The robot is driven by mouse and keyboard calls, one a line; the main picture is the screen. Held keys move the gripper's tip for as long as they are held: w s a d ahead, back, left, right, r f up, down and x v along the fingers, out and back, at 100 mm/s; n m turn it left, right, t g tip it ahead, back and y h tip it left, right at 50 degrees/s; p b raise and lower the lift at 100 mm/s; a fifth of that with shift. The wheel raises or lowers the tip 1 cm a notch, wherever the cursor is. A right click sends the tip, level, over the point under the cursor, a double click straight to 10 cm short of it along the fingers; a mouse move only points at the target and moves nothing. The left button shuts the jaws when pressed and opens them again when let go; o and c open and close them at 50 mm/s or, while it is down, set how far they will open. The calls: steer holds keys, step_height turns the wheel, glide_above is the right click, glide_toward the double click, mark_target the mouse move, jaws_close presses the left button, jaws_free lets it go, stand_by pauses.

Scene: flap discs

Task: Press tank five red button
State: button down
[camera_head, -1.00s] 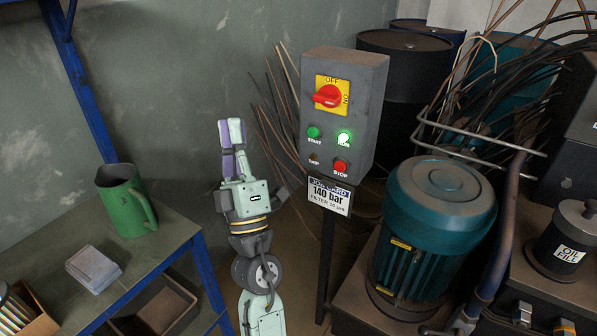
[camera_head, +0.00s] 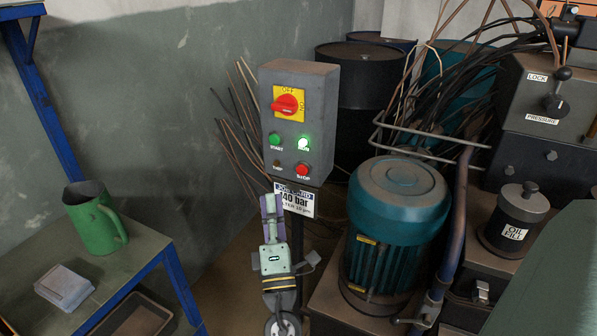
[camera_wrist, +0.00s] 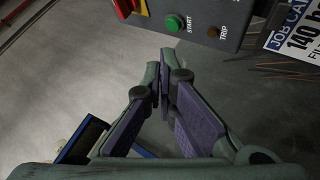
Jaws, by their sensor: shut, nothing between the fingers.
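A grey control box (camera_head: 330,110) stands on a post. It carries a red rotary OFF/ON switch (camera_head: 287,103) on a yellow plate, a green START button (camera_head: 274,139), a lit green RUN lamp (camera_head: 303,144), a small dark TRIP lamp (camera_head: 277,155) and a red STOP button (camera_head: 301,170). My gripper (camera_head: 270,205) is shut and empty, just below the box, partly in front of the job card (camera_head: 294,199). In the wrist view my gripper (camera_wrist: 160,80) points toward the box's lower edge, with the START button (camera_wrist: 175,23) above it. The STOP button is out of the wrist view.
A teal motor (camera_head: 398,225) stands right of the post, with a bent pipe beside it. Cables and thin rods (camera_head: 235,120) rise behind the box. A bench with a green jug (camera_head: 93,218) is at the left. Floor shows between bench and post.

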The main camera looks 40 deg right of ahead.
steer(key=w+d+b, duration=0.1)
steer(key=w+d, duration=0.2)
steer(key=d, duration=0.5)
steer(key=shift+w, duration=0.2)
steer(key=shift+d+r, duration=0.1)
steer(key=shift+d, duration=0.05)
stand_by(1.3)
steer(key=shift+w+d, duration=0.15)
steer(key=shift+d, duration=0.1)
steer(key=shift+w+d, duration=0.2)
steer(key=shift+d, duration=0.25)
stand_by(0.7)
steer(key=shift+a, duration=0.1)
steer(key=shift+s+a+p, duration=0.3)
steer(key=shift+s+a, duration=0.1)
steer(key=shift+a, duration=0.3)
steer(key=shift+a, duration=0.1)
steer(key=a, duration=0.1)
steer(key=s+a, duration=0.1)
steer(key=a, duration=0.1)
steer(key=s+a+p, duration=0.1)
steer(key=shift+a, duration=0.25)
